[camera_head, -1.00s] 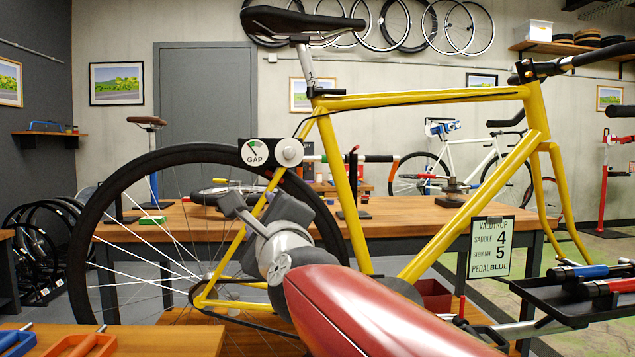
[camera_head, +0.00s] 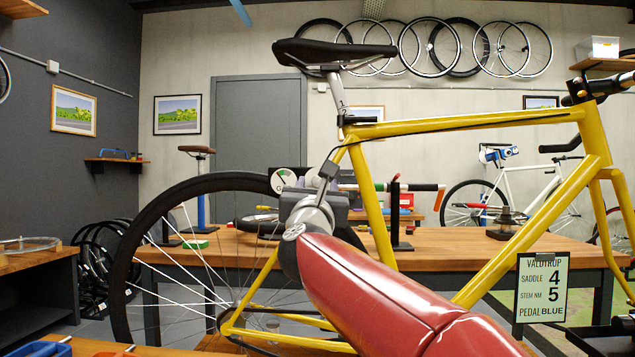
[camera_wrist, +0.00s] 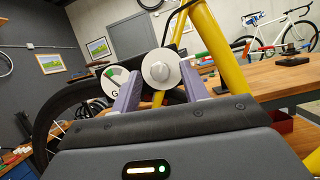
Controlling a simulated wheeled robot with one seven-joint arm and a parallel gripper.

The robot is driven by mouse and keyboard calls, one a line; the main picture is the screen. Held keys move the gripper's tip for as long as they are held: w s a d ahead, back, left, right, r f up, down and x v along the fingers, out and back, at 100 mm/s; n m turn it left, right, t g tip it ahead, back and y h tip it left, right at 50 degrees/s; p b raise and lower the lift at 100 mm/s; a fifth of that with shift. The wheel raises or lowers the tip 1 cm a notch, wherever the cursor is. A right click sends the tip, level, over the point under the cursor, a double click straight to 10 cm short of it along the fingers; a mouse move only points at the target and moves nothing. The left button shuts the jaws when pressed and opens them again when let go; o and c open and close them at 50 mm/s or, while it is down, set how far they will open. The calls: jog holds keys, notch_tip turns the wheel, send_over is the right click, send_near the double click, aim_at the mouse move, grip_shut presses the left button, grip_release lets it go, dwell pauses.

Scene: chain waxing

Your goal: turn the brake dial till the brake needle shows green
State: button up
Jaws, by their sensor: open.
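The brake dial (camera_wrist: 160,69) is a round pale grey knob with a hub in its middle, on the yellow bike frame (camera_head: 455,127). In the wrist view it sits between my gripper's (camera_wrist: 160,70) two purple-grey fingers, which are open; I cannot tell whether they touch it. In the head view my gripper (camera_head: 325,180) covers the dial. The brake gauge (camera_wrist: 115,84) is a white disc with a green patch and a dark needle, left of the dial. It also shows in the head view (camera_head: 282,180), partly hidden. The needle's exact reading is too small to tell.
The rear wheel (camera_head: 137,240) stands left of my gripper. A wooden bench (camera_head: 455,249) lies behind the frame, with stands and small tools on it. A sign card (camera_head: 541,287) hangs at the right. The yellow tubes are close to my gripper.

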jog(key=shift+w, duration=0.15)
grip_shut()
jog(key=shift+n, duration=0.3)
